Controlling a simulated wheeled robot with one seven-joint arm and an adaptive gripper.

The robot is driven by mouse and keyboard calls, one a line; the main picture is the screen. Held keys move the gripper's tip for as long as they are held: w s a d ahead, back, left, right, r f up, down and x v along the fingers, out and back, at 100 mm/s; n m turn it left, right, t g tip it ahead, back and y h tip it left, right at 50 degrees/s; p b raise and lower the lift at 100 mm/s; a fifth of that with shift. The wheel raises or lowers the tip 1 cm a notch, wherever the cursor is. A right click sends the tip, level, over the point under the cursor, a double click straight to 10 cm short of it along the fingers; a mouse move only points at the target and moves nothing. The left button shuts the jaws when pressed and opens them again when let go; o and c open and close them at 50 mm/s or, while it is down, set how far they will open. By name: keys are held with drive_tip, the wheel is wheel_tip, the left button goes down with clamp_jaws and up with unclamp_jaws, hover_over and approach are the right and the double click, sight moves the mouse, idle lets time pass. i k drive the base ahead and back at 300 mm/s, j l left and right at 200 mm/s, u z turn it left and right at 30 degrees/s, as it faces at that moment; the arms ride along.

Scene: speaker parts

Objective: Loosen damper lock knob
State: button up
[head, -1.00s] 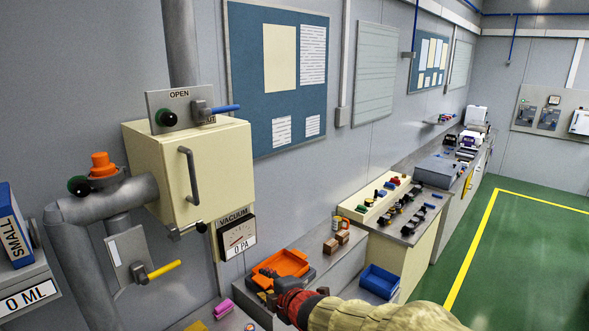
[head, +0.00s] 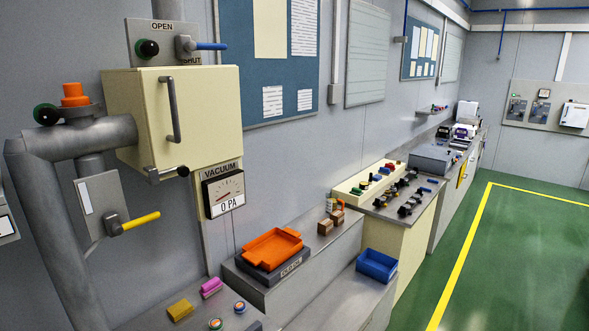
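Which knob is the damper lock knob is not labelled. A dark green-and-black round knob (head: 147,48) sits on the grey OPEN/SHUT plate (head: 163,27), left of a blue-handled lever (head: 210,46) that points right. A similar green-and-black knob (head: 46,115) sits beside an orange knob (head: 74,94) on top of the grey pipe (head: 103,137). A small dark knob (head: 183,171) ends a short latch bar under the cream box (head: 205,118). A yellow-handled lever (head: 141,221) is on a grey plate below. My gripper is not in view.
A vacuum gauge (head: 224,190) reads 0 PA. Green floor (head: 520,260) is open at right.

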sight(149, 48)
drive_tip(key=u, duration=1.35)
drive_tip(key=j+z, duration=0.1)
drive_tip(key=j, duration=0.15)
drive_tip(key=k+j+z, duration=0.1)
drive_tip(key=j, duration=0.15)
